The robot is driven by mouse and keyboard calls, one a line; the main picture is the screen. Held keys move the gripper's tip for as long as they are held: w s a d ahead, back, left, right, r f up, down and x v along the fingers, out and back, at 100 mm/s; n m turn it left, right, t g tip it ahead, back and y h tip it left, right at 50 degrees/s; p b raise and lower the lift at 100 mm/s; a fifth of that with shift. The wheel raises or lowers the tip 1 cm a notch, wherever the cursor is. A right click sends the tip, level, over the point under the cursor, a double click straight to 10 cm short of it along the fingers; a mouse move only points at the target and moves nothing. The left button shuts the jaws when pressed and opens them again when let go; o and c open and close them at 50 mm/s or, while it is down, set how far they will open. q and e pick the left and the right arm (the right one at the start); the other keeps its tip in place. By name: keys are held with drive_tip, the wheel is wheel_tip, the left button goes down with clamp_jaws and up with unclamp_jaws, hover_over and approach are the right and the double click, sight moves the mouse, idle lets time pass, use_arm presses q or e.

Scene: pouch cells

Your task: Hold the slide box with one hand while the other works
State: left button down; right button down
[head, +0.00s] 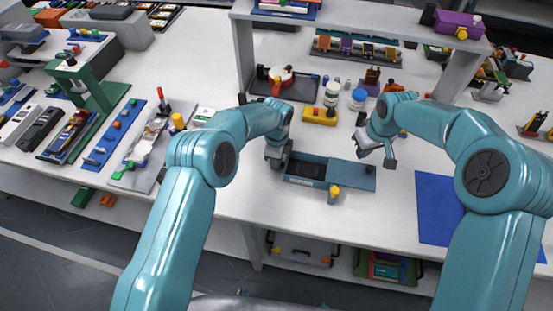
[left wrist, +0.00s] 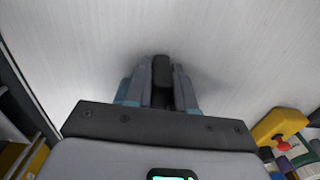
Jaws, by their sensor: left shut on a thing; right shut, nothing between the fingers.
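The slide box (head: 352,176) is a flat blue-grey box near the table's front edge in the head view. Its left part shows a dark, open hollow; its right part is a plain blue face. My left gripper (head: 277,160) is shut at the box's left end. In the left wrist view its fingers (left wrist: 161,85) are closed around a dark piece, with the rest of the box not clearly seen. My right gripper (head: 389,160) is shut and empty, just beyond the box's right end and apart from it.
A small yellow-topped item (head: 334,194) stands at the box's front side. A yellow block (head: 318,116) and small jars (head: 358,98) stand behind. A blue mat (head: 437,205) lies to the right. Table between box and mat is clear.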

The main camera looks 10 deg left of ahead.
use_arm(q)
drive_tip(key=c, duration=0.9)
unclamp_jaws()
